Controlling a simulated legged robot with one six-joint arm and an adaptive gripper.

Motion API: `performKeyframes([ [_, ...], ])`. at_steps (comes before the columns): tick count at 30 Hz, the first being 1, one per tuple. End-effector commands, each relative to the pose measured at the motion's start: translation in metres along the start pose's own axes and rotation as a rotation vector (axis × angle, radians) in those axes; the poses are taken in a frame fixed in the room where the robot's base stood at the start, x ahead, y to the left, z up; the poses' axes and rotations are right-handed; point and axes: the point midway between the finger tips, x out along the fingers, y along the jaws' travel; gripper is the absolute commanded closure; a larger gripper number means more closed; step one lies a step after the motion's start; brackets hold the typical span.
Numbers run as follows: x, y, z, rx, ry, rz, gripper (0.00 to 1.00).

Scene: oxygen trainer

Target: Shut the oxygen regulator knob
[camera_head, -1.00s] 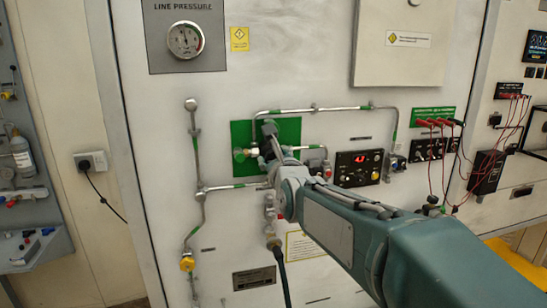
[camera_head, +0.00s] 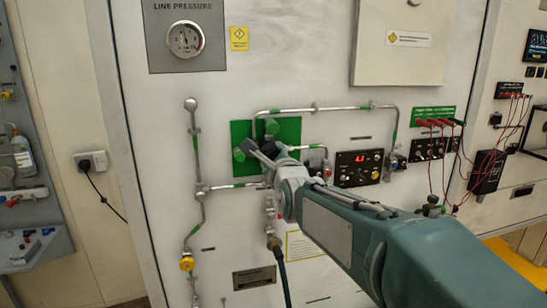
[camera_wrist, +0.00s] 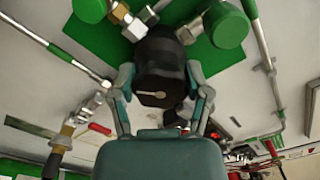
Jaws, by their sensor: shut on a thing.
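The regulator knob (camera_wrist: 163,62) is black and faceted, with a pale mark on its face. It sits on metal fittings in front of a green plate (camera_head: 291,131) on the wall panel. My gripper (camera_wrist: 160,78) has one finger on each side of the knob and is shut on it. In the head view my gripper (camera_head: 258,150) is at the green plate, with my wrist hiding part of the fittings. Two round green knobs show beside it in the wrist view, one upper left (camera_wrist: 90,9) and one upper right (camera_wrist: 226,26).
A line pressure gauge (camera_head: 185,40) is above left. Metal pipes (camera_head: 310,109) run around the plate. A box with a red display (camera_head: 359,168) and red cables (camera_head: 444,122) are to the right. A hose (camera_head: 282,268) hangs below.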

Motion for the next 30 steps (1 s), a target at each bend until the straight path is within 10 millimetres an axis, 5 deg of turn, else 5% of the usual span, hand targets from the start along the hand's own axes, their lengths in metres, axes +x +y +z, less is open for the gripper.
performKeyframes([
  [30,0.0005,0.0095,-0.0049,-0.966,0.000,0.015,0.85],
])
